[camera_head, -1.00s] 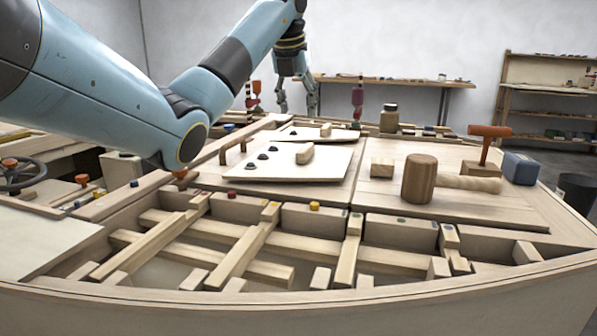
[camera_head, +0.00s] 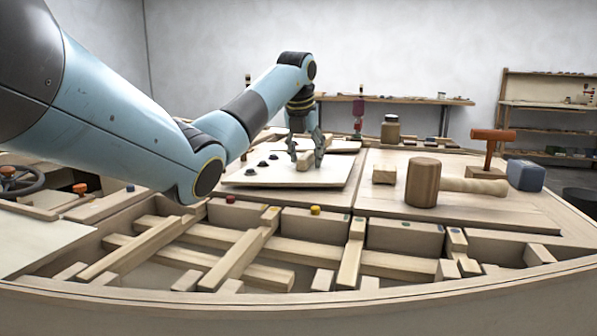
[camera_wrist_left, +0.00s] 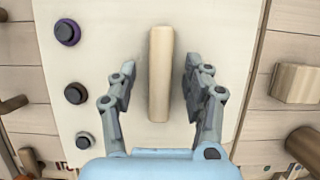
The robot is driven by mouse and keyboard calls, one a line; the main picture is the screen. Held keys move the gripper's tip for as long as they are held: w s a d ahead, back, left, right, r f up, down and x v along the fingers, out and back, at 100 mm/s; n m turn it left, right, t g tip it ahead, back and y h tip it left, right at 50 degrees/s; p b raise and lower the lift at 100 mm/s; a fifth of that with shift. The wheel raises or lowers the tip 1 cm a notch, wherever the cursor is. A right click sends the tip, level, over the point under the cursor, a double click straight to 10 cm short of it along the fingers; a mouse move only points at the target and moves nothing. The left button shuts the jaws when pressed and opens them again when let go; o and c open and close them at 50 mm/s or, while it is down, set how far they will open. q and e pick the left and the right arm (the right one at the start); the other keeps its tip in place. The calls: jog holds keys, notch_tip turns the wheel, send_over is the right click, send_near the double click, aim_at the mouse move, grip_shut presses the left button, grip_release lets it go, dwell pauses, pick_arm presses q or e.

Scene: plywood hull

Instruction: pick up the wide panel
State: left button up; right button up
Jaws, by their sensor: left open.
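A pale, flat panel (camera_head: 335,175) lies on the deck at the middle of the head view. It carries an upright wooden grip bar (camera_wrist_left: 160,85) and several dark round knobs (camera_wrist_left: 75,93) along one side. My left gripper (camera_head: 305,157) is open above this panel. In the wrist view its two fingers stand on either side of the grip bar, with a gap on each side. A second pale panel (camera_head: 343,146) lies behind, partly hidden by my gripper. I cannot tell from these frames which one is wider. My right gripper is not in view.
A wooden mallet (camera_head: 422,182), a small block (camera_head: 384,174), a red-handled tool (camera_head: 490,150) and a blue box (camera_head: 525,175) stand to the right. A jar (camera_head: 390,130) stands behind. Open framed compartments (camera_head: 250,250) lie in front.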

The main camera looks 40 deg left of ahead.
pick_arm(q)
jog(key=shift+r, duration=0.1)
jog(key=shift+c, duration=0.3)
grip_shut()
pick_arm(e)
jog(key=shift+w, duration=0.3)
pick_arm(q)
jog(key=shift+r, duration=0.1)
